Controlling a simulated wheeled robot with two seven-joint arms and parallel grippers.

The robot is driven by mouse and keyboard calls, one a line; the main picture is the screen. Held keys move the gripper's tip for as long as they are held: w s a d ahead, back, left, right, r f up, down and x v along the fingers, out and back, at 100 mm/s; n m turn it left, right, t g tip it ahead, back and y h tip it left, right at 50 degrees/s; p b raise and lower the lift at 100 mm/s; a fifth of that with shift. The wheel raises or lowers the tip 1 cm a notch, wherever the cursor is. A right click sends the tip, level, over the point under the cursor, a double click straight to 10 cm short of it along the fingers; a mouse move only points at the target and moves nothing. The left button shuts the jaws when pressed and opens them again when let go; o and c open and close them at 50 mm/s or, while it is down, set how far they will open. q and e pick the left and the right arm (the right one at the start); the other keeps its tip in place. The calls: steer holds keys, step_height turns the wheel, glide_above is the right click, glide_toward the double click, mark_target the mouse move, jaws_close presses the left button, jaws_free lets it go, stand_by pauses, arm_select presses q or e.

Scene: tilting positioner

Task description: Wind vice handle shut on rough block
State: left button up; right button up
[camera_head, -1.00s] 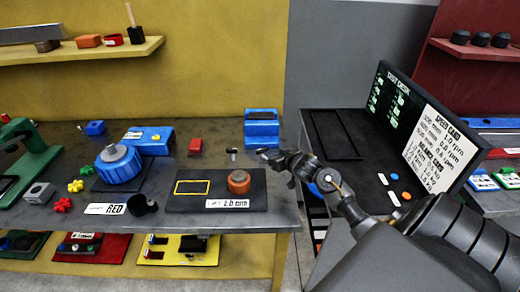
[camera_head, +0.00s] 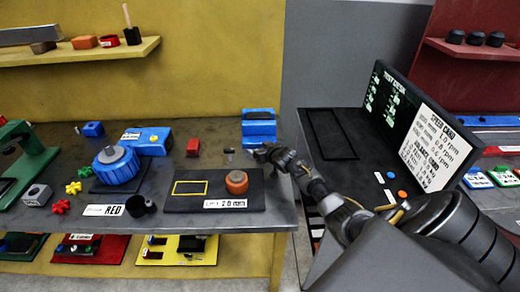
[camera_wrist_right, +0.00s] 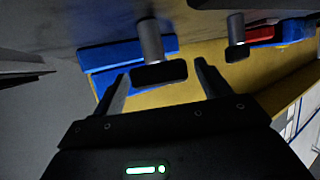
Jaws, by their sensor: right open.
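The blue vice (camera_head: 259,129) stands at the right back of the grey bench, with a dark slot along its top. My right gripper (camera_head: 262,151) is just in front of it. In the right wrist view, a grey shaft (camera_wrist_right: 149,38) with a dark end piece (camera_wrist_right: 160,74) lies between the open fingers of my right gripper (camera_wrist_right: 163,68), apparently the vice handle. Blue vice parts (camera_wrist_right: 100,57) show behind it. The fingers look apart from the end piece. I cannot make out a rough block in the vice. My left gripper is not in view.
A dark plate (camera_head: 213,203) with an orange disc (camera_head: 236,182) lies in front. A black sign board (camera_head: 418,125) stands at right.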

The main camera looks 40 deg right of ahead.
steer(key=c, duration=1)
steer(key=shift+r+m+h+p, duration=0.1)
steer(key=shift+m+h+p, duration=0.2)
steer(key=shift+h, duration=0.1)
steer(key=o, duration=1)
steer(key=b+v, duration=0.1)
steer(key=v, duration=0.9)
steer(key=shift+s, duration=0.4)
